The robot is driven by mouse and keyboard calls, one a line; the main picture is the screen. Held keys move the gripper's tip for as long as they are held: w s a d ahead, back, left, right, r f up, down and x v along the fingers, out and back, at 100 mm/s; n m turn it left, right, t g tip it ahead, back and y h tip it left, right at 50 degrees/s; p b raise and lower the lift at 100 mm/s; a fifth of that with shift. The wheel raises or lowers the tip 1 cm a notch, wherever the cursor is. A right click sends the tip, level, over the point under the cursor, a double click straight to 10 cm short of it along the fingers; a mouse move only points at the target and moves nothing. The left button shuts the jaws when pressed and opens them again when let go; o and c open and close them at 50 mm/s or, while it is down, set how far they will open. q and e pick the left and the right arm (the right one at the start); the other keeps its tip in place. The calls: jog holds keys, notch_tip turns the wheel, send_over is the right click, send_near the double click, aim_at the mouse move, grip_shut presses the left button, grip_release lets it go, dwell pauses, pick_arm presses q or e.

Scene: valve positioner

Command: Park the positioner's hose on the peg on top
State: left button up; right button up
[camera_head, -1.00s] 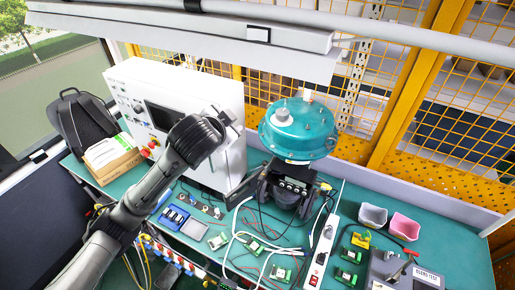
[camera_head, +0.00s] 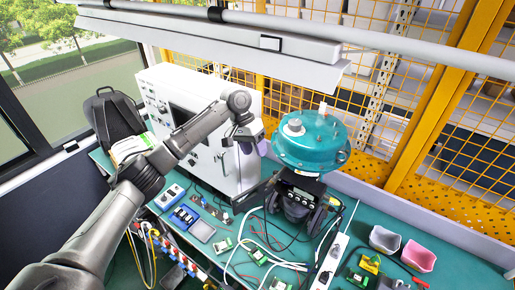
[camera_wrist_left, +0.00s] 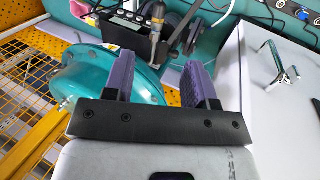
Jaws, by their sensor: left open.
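The positioner (camera_head: 298,187) is a black box under a teal domed actuator (camera_head: 312,152). A pale upright peg (camera_head: 323,108) stands on top of the dome. My left gripper (camera_head: 252,142) is left of the dome, open and empty, in front of the white cabinet. In the left wrist view, its two purple-padded fingers (camera_wrist_left: 162,72) are apart. A hose end with a metal fitting (camera_wrist_left: 157,22) shows beyond the gap between them, beside the black positioner box (camera_wrist_left: 128,30); I cannot see it touching either finger. The teal dome (camera_wrist_left: 140,82) is partly hidden behind one finger. My right gripper is not in view.
A white cabinet (camera_head: 205,168) stands close behind my left gripper; its handle (camera_wrist_left: 283,70) shows in the wrist view. A white power strip (camera_head: 330,262), cables, circuit boards and grey and pink bins (camera_head: 418,256) lie on the green bench. Yellow mesh fencing stands behind.

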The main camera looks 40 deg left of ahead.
aim_at(268, 184)
pick_arm(q)
jog(key=p+x, duration=0.2)
jog(key=x, duration=0.9)
jog(key=shift+d+f, duration=0.1)
jog(key=shift+f, duration=0.1)
jog(key=shift+p+x, duration=0.3)
jog(key=shift+x, duration=0.6)
jog(key=shift+f, duration=0.2)
grip_shut()
